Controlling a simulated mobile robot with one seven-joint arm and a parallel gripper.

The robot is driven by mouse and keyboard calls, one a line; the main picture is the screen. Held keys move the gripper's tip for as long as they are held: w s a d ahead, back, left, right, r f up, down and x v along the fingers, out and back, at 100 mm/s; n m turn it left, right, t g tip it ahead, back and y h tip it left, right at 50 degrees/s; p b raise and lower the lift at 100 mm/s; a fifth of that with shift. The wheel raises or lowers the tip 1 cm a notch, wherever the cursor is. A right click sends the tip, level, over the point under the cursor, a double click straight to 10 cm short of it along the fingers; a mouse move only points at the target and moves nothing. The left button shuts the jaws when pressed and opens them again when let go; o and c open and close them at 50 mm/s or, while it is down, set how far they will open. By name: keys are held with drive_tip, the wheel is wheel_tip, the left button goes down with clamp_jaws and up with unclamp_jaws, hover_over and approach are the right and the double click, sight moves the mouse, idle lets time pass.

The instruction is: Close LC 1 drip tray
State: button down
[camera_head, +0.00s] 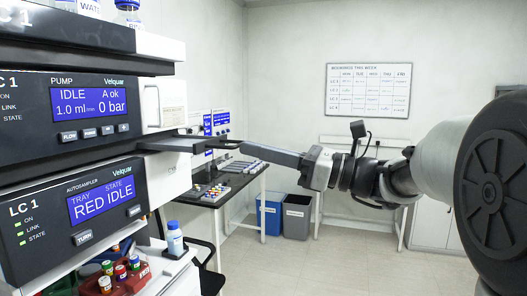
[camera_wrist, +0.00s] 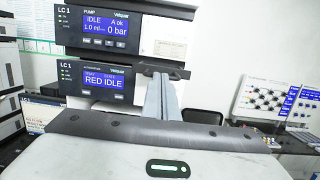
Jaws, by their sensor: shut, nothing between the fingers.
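The LC 1 stack has a pump module (camera_head: 80,108) above an autosampler module (camera_head: 88,205). The dark drip tray (camera_head: 183,145) sticks out between them, pulled forward. It also shows in the wrist view (camera_wrist: 177,72) as a dark lip just beyond the fingers. My gripper (camera_head: 243,148) is shut and empty, pointing at the tray's front edge. In the wrist view my gripper (camera_wrist: 159,78) reaches up to that edge. The tips are at or very close to the tray front; I cannot tell whether they touch. The tray's inside is mostly hidden.
Below the autosampler are a red rack of capped vials (camera_head: 118,282) and a bottle with a blue cap (camera_head: 174,238). A bench with vial trays (camera_head: 205,192) stands behind. Blue (camera_head: 270,214) and grey (camera_head: 297,216) bins stand by the back wall. The floor between is open.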

sight(191, 144)
drive_tip(key=f+x, duration=0.1)
drive_tip(key=x, duration=0.4)
drive_tip(key=p+x, duration=0.1)
drive_tip(key=x, duration=0.3)
drive_tip(key=f+p+x, duration=0.1)
drive_tip(key=x, duration=0.4)
drive_tip(key=shift+w+a+f, duration=0.3)
drive_tip(key=shift+a, duration=0.2)
drive_tip(key=shift+r, duration=0.1)
